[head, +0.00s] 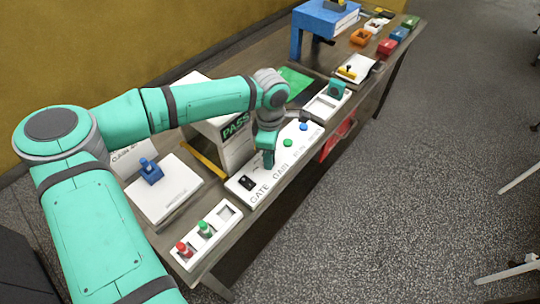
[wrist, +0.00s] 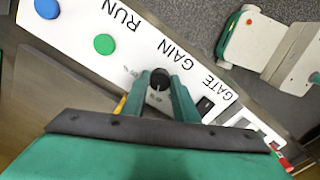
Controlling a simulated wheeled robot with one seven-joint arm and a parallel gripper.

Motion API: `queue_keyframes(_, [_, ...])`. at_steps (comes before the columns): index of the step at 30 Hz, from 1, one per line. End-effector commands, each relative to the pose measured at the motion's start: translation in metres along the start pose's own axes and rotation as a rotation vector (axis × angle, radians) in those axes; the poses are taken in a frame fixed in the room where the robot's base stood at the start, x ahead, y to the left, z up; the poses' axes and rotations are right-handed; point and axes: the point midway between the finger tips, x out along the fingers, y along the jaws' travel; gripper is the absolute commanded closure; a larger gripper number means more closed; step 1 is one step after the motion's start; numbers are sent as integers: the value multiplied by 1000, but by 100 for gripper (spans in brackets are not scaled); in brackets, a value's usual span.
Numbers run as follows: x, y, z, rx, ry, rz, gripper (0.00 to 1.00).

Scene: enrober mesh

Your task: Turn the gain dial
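The gain dial (wrist: 158,80) is a small dark round knob beside the word GAIN on a white control panel (wrist: 130,52). In the wrist view it shows between the tips of my gripper (wrist: 159,78), one green finger on each side. The fingers stand apart, with little or no gap to the knob; I cannot tell whether they touch it. In the head view my gripper (head: 268,160) points down at the panel (head: 246,196) near the GAIN label and hides the dial. Small markings by the dial are too small to read.
Green (wrist: 104,44) and blue (wrist: 46,8) buttons sit on the panel by RUN, and a black switch (head: 247,182) by GATE. A white box (head: 226,152) marked PASS stands close behind my gripper. A tray (head: 190,250) holds red and green pieces at the near end.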

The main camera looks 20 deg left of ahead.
Motion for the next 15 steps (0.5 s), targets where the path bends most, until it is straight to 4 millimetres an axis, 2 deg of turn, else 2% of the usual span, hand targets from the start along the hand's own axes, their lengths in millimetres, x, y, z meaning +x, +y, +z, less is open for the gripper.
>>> queue_keyframes(1, [0, 0, -1, -1, 1, 1, 62])
queue_keyframes(2, [0, 0, -1, -1, 1, 1, 55])
queue_keyframes(11, [-1, 0, 0, -1, 0, 1, 55])
queue_keyframes(15, [-10, 0, -1, -1, 2, 1, 55])
